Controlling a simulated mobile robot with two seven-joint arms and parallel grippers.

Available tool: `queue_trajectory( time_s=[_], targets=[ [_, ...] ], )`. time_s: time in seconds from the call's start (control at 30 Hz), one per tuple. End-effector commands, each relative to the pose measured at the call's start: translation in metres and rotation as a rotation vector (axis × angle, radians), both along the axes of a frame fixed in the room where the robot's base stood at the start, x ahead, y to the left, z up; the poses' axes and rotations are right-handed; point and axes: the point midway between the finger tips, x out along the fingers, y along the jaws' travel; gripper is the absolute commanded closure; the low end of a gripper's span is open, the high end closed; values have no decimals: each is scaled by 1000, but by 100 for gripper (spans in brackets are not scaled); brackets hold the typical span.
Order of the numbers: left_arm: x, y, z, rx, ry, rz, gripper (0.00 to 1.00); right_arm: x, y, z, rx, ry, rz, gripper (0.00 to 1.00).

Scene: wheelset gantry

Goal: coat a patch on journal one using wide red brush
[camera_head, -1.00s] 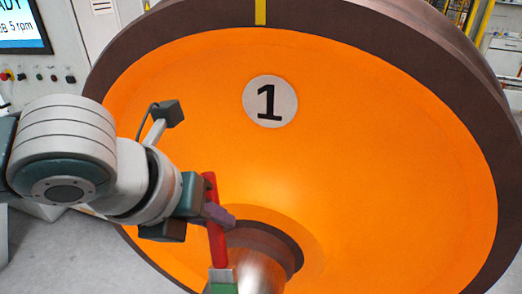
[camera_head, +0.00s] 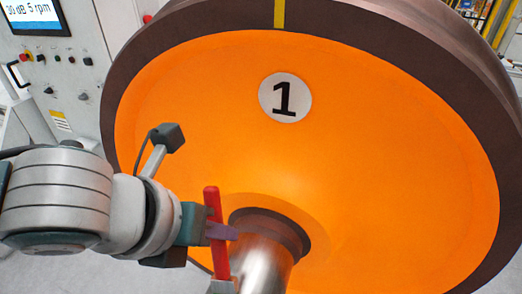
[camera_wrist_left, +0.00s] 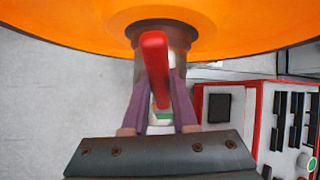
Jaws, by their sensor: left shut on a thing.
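The wide red brush (camera_head: 213,215) is upright in my left gripper (camera_head: 222,232), which is shut on its red handle. In the left wrist view the red handle (camera_wrist_left: 155,60) stands between the two purple fingers (camera_wrist_left: 158,105), with a green part low behind it. The brush's lower end is cut off by the bottom edge in the head view. The bare metal journal (camera_head: 265,262) sticks out of the orange wheel (camera_head: 370,150) marked 1, just right of the brush. Whether the bristles touch the journal cannot be told. My right gripper is not in view.
A grey control cabinet (camera_head: 75,62) with a screen and buttons stands at the far left. In the left wrist view a red-edged rack (camera_wrist_left: 255,112) with dark items stands at the right. Grey floor (camera_wrist_left: 50,110) is clear at the left.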

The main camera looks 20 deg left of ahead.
Motion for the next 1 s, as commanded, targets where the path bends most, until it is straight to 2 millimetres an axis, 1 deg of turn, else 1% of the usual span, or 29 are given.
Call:
queue_trajectory(
  time_s=[0.03,0.23,0.53,0.8,1.0],
  targets=[
    [6,0,0,-1,-3,0,100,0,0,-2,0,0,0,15],
    [25,-1,-1,2,-3,0,100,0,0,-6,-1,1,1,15],
    [38,-2,-1,-1,0,0,100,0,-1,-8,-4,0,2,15],
    [64,-2,0,0,-3,1,100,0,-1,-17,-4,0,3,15],
    [71,-2,1,1,0,-1,100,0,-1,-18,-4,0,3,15]
  ],
)
